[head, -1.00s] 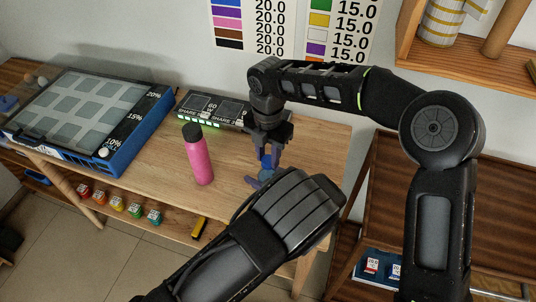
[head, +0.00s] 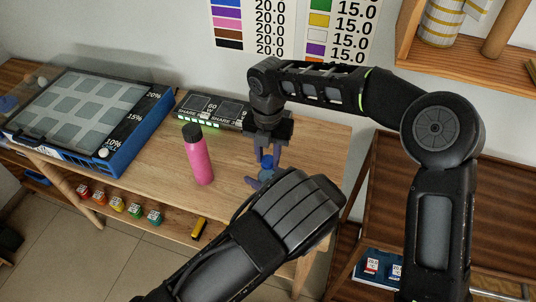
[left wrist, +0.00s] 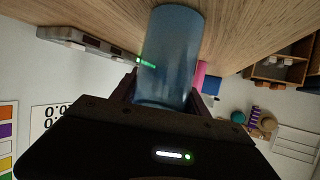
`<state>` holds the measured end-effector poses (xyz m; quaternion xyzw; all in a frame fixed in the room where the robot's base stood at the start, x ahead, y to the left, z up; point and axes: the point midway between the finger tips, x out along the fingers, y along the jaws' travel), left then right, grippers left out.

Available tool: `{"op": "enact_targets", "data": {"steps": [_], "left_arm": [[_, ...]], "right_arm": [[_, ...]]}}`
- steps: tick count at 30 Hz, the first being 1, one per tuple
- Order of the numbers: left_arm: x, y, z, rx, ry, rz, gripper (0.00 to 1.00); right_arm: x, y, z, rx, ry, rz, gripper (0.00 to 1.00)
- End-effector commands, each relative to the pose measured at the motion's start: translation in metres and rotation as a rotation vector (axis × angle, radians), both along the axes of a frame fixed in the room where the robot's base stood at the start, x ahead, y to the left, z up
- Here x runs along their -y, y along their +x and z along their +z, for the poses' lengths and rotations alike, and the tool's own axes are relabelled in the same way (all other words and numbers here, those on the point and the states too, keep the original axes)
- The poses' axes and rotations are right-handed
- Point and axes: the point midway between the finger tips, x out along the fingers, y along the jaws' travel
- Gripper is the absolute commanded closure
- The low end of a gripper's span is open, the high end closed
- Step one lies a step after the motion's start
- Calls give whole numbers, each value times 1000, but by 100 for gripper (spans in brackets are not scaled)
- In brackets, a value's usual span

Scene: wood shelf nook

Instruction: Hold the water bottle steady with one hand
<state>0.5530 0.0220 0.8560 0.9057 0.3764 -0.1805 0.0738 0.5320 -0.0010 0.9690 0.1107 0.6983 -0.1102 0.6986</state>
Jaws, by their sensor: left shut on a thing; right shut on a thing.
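A translucent blue water bottle (left wrist: 172,50) fills the upper middle of the left wrist view, between the dark fingers of my left gripper (left wrist: 166,92). In the head view the bottle (head: 266,172) is small and mostly hidden by my left wrist; a bluish left finger shows beside it. My left gripper is shut on the bottle's side. My right gripper (head: 269,158) points down from above, its fingers shut on the bottle's upper end. The exact contact there is too small to tell.
A pink bottle (head: 198,158) with a black cap stands on the wooden table (head: 165,178), left of my grippers. A blue-sided display case (head: 125,145) is at the left, and a dark box (head: 213,108) stands at the back. Several small coloured jars (head: 118,205) are on a lower shelf.

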Motion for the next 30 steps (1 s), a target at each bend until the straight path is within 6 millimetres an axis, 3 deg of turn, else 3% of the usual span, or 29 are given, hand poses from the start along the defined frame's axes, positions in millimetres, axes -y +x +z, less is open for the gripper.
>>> {"op": "enact_targets", "data": {"steps": [30], "left_arm": [[0,0,0,0,0,0,100]], "right_arm": [[0,0,22,0,0,0,100]]}}
